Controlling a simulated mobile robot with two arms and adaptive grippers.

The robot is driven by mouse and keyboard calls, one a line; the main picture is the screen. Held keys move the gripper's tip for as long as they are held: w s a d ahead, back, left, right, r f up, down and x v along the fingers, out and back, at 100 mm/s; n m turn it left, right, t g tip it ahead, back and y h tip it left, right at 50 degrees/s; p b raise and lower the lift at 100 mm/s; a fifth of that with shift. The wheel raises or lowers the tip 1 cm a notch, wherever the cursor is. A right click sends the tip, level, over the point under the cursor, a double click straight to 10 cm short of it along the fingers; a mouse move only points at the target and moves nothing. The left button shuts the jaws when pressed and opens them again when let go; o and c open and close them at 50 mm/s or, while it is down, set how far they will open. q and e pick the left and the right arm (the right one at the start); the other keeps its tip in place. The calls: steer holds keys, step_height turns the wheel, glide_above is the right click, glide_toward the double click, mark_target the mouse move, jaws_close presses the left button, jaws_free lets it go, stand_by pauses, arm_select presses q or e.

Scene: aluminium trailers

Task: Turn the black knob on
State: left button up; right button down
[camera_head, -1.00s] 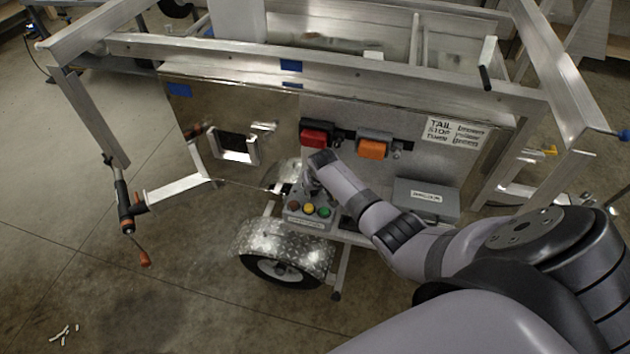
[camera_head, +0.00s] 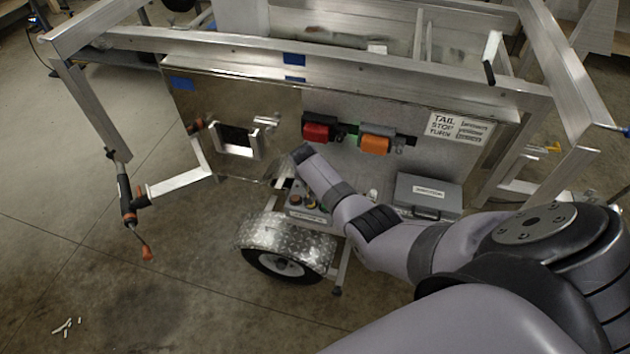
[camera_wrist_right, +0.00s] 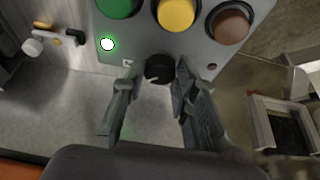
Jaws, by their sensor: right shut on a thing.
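The black knob (camera_wrist_right: 158,68) sits on the grey control box, below a row of green (camera_wrist_right: 118,5), yellow (camera_wrist_right: 176,12) and red-brown (camera_wrist_right: 229,23) buttons in the right wrist view. My right gripper (camera_wrist_right: 157,75) has one finger on each side of the knob and is shut on it. In the head view the control box (camera_head: 307,213) stands above the trailer wheel. My right forearm hides part of the box, and I cannot make out the knob or the gripper fingers there. My left gripper is not in view.
A silver fender and wheel (camera_head: 283,268) are below the box. Red (camera_head: 316,132) and orange (camera_head: 374,144) lamps are on the panel above. A grey case (camera_head: 428,196) is to the right. A frame bar (camera_head: 320,62) runs across the top. Floor at left is mostly clear.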

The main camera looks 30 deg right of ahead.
stand_by(0.3)
steer(key=c, duration=1.3)
jaws_free()
steer(key=v, duration=1.2)
steer(key=shift+w+d, duration=0.1)
